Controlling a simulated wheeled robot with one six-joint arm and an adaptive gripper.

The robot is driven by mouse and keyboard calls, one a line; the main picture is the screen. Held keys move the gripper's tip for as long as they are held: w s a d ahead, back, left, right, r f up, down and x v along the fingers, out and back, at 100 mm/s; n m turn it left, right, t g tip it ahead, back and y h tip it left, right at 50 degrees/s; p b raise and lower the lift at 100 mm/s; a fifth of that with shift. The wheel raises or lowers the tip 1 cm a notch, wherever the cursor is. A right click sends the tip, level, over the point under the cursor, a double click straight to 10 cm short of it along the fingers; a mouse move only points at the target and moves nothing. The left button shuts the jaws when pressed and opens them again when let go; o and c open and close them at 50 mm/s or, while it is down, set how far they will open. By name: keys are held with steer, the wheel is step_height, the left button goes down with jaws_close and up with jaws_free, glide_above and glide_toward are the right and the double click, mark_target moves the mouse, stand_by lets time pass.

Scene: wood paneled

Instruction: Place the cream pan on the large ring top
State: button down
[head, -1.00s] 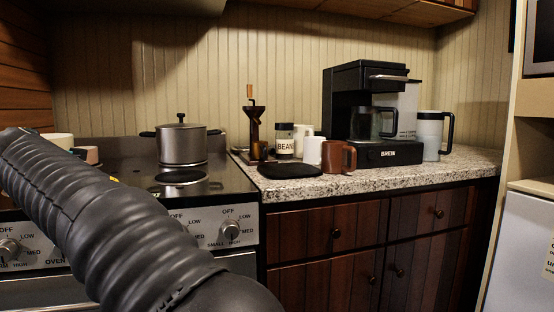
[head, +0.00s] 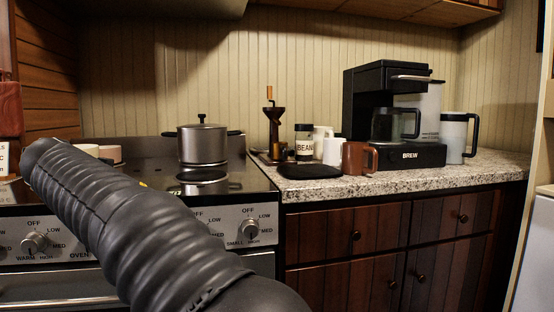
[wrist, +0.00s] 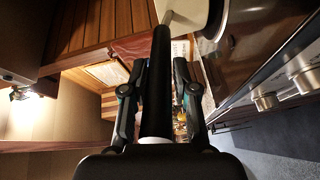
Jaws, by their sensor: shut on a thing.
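In the wrist view my gripper (wrist: 157,105) is shut on the long black handle (wrist: 156,85) of a pan. The handle runs up to a metal shank and the cream pan (wrist: 184,13), cut off by the top edge. In the head view a cream rim (head: 86,149), probably this pan's, shows just behind my arm at the left of the stove. My arm hides my gripper there. The black stovetop (head: 240,177) bears a ring (head: 202,177) at the front right. I cannot tell which ring is the large one; the left side is mostly hidden.
A small pinkish vessel (head: 110,153) is beside the cream rim. The right counter holds a coffee maker (head: 378,110), a brown mug (head: 356,158) and a grinder (head: 272,130). Stove knobs (wrist: 303,82) are at right in the wrist view.

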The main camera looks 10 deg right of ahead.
steer(key=shift+f+b, duration=0.25)
steer(key=shift+b, duration=0.1)
stand_by(0.5)
steer(key=c, duration=0.8)
jaws_free()
steer(key=o, duration=0.3)
steer(key=shift+f, duration=0.15)
steer(key=shift+s, duration=0.15)
steer(key=v, duration=1.1)
steer(key=shift+s+d, duration=0.25)
steer(key=shift+s, duration=0.05)
steer(key=shift+d, duration=0.1)
